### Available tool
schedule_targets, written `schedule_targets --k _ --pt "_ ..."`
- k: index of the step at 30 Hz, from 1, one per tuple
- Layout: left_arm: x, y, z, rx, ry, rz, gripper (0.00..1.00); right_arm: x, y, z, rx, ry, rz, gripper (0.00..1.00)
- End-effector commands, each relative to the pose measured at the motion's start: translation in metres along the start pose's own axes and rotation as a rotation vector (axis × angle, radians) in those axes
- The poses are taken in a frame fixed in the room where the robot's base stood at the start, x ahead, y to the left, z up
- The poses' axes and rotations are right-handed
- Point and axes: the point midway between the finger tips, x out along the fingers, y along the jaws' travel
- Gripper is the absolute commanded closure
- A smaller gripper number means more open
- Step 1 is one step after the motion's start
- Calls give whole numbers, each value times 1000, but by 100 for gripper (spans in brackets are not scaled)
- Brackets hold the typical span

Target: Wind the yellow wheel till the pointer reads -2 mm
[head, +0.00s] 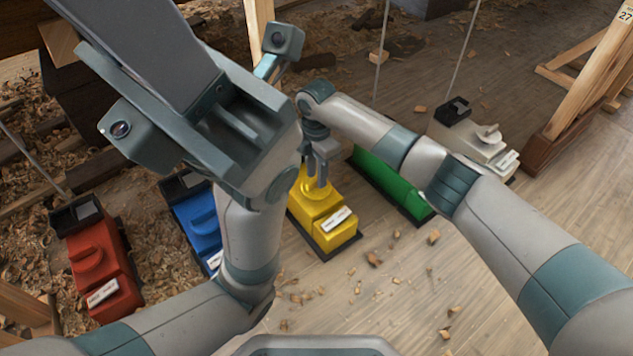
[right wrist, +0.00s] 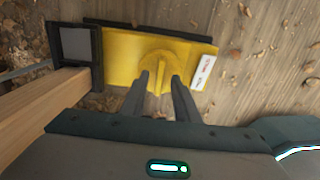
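The yellow unit (head: 325,228) stands on the floor in the middle of the head view, with a white label on its near end. In the right wrist view its round yellow wheel (right wrist: 158,62) has a raised bar across it. My right gripper (head: 319,183) points down at the wheel. In the right wrist view its two fingers (right wrist: 162,80) stand apart, one on each side of the bar, with gaps showing. A dark-framed grey panel (right wrist: 76,44) is at the unit's far end; I cannot make out a pointer or reading. My left arm's end looms close to the camera; its fingertips cannot be made out.
Red (head: 98,262), blue (head: 197,222), green (head: 392,182) and cream (head: 470,143) units stand alongside. A wooden beam (right wrist: 45,110) lies close to the gripper in the right wrist view. Wood shavings litter the floor; the near floor is mostly clear.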

Motion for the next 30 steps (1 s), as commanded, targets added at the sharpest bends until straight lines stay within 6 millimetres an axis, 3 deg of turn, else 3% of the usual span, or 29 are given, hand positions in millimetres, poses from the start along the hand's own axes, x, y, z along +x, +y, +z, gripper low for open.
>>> schedule_targets --k 4,15,19,30 --pt "-2 2 -4 -7 12 4 69 13 0 0 1 0 1 72" --pt "-1 3 -4 -10 15 5 69 14 0 0 0 0 0 72" --pt "-1 3 -4 -10 15 5 69 14 0 0 0 1 0 100" --pt "3 2 -3 -8 17 5 69 13 0 0 14 1 -1 100"
